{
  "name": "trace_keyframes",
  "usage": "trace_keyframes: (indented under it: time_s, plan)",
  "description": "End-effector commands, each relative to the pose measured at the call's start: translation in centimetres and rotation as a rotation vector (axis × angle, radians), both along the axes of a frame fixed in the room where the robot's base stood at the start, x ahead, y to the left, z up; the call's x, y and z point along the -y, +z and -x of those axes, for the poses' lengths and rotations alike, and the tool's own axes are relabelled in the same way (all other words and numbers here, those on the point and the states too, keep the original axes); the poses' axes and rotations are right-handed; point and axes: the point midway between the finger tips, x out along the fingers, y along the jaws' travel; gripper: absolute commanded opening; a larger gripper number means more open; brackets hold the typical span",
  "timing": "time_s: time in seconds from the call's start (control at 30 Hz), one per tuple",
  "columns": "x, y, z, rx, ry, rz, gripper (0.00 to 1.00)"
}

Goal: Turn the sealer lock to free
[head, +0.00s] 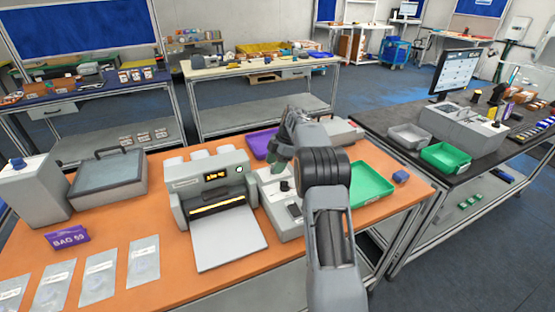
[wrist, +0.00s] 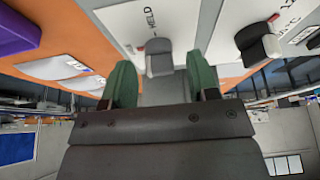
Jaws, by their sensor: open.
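A grey lock knob (wrist: 159,60) stands on a white panel (wrist: 122,22) with a small red mark and the word HELD beside it in the wrist view. My gripper (wrist: 162,72) is open, with its green fingers on either side of the knob and a gap showing on each side. In the head view my gripper (head: 284,160) is over the back of a light grey control box (head: 268,186); my arm hides part of that box. The grey sealer (head: 212,180) with a lit display stands left of the box, with a flat plate (head: 228,240) in front.
A black knob (wrist: 258,42) stands on a neighbouring white panel. A purple tray (head: 258,146) lies behind the control box and a green tray (head: 371,186) right of my arm. Clear bags (head: 100,277) and a purple BAG 59 packet (head: 67,238) lie at left on the orange table.

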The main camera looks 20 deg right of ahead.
Motion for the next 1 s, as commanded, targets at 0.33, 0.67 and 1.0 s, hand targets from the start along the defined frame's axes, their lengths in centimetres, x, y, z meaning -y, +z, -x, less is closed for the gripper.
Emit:
trace_keyframes:
  time_s: [0.33,0.67,1.0]
  plan:
    - [2.0,4.8,-0.1,0.005,-0.002,0.002,0.54]
    - [4.3,10.5,-0.1,0.001,-0.002,0.001,0.54]
    - [5.2,12.6,-0.1,0.000,0.000,0.000,0.54]
